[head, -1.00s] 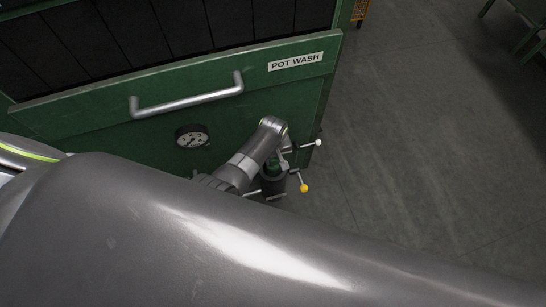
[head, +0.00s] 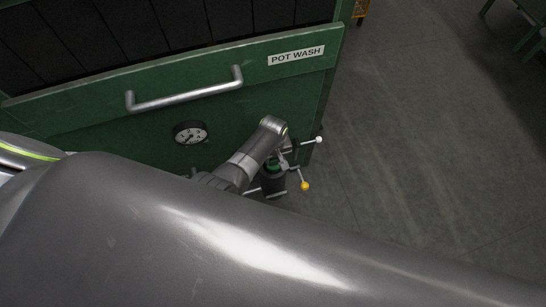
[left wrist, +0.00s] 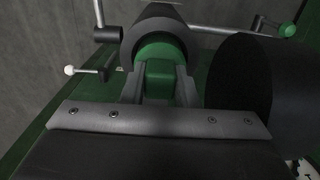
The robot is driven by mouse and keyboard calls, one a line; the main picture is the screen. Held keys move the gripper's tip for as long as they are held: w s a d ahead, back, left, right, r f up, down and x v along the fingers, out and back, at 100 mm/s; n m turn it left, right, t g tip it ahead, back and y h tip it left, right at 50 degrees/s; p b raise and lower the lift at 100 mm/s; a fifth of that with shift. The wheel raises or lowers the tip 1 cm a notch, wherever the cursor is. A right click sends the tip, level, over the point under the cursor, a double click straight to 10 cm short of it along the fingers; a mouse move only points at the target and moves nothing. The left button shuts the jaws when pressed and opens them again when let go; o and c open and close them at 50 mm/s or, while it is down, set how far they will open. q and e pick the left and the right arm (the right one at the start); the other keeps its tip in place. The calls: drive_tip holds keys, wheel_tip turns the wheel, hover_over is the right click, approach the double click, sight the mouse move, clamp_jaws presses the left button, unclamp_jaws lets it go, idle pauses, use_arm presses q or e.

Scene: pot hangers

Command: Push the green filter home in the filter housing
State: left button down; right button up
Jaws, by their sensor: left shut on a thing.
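The green filter (left wrist: 158,52) sits in the mouth of the dark round filter housing (left wrist: 151,20) in the left wrist view. Part of its green body still shows at the housing's rim; its far end is hidden inside. My left gripper (left wrist: 160,84) is shut on the filter's green grip block, one finger on each side. In the head view, the left gripper (head: 284,152) is small and partly hidden by its own wrist. The filter (head: 272,166) shows as a bit of green above the dark housing (head: 273,184). My right gripper is in neither view.
A lever with a yellow knob (head: 304,186) and one with a white knob (head: 318,139) stick out beside the housing. The green pot wash cabinet (head: 100,125) carries a handle (head: 187,95) and a gauge (head: 190,133). A large black cylinder (left wrist: 240,90) stands close right of the gripper.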

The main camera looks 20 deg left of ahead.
use_arm(q)
drive_tip(key=shift+f+b, duration=0.65)
drive_tip(key=shift+f, duration=0.25)
drive_tip(key=c, duration=1.1)
unclamp_jaws()
drive_tip(key=shift+o, duration=0.2)
drive_tip(key=shift+r, duration=0.5)
wheel_tip(320, 180, up, 16)
drive_tip(key=p, duration=0.3)
drive_tip(key=shift+r, duration=0.25)
